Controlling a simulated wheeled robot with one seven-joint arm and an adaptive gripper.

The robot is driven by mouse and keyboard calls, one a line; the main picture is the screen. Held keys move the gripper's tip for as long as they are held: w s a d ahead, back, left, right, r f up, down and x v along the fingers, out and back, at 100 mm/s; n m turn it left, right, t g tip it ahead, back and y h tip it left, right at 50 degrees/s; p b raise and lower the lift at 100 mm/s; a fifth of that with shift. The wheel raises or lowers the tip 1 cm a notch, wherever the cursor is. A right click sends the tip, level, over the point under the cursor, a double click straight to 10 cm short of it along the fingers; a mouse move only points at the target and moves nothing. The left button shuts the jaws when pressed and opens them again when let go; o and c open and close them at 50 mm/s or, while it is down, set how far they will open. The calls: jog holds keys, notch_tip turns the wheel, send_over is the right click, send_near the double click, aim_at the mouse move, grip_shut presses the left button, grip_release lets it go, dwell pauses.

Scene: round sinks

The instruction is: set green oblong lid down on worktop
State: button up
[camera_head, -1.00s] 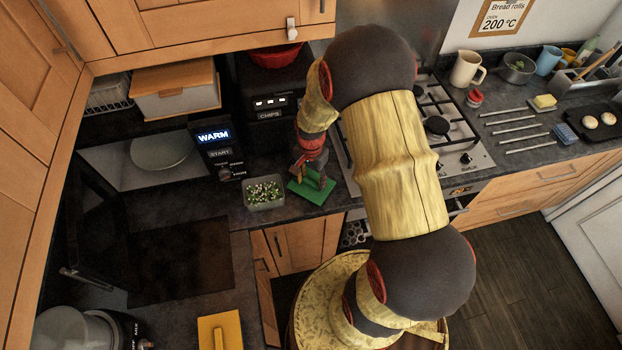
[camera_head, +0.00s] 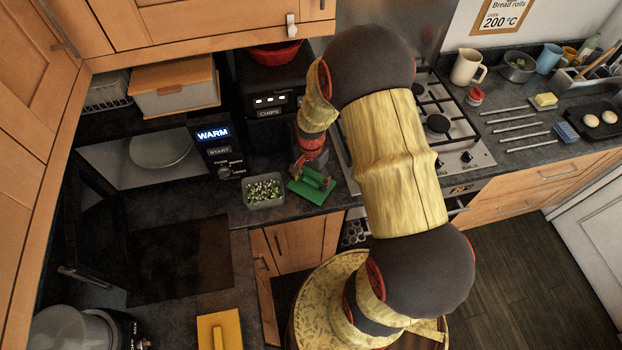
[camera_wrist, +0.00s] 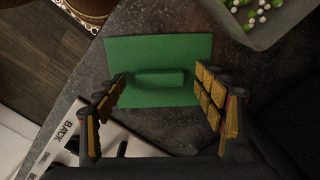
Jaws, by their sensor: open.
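The green oblong lid (camera_head: 312,187) lies flat on the dark worktop (camera_head: 220,208), between the clear tub and the hob. In the wrist view the lid (camera_wrist: 190,47) shows its raised green handle (camera_wrist: 160,78). My gripper (camera_head: 312,172) is just above the lid in the head view. In the wrist view my gripper (camera_wrist: 160,100) is open, with one padded finger on each side of the handle and a gap to it on both sides. The fingers appear apart from the handle.
A clear tub of green and white pieces (camera_head: 264,191) stands just left of the lid. The hob (camera_head: 465,140) is close on the right. The microwave (camera_head: 215,150) has its door open at left. The worktop's front edge (camera_head: 300,217) runs close in front of the lid.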

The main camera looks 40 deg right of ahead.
notch_tip(320, 180, up, 12)
dwell(0.6)
jog(key=s+a+r+n+t+b, duration=0.5)
jog(key=s+a+r+n+b, duration=0.6)
jog(key=s+a+r+n, duration=0.2)
jog(key=shift+s+a+r+n+t, duration=0.3)
jog(key=shift+s+a+r, duration=0.2)
jog(key=shift+s+a, duration=0.4)
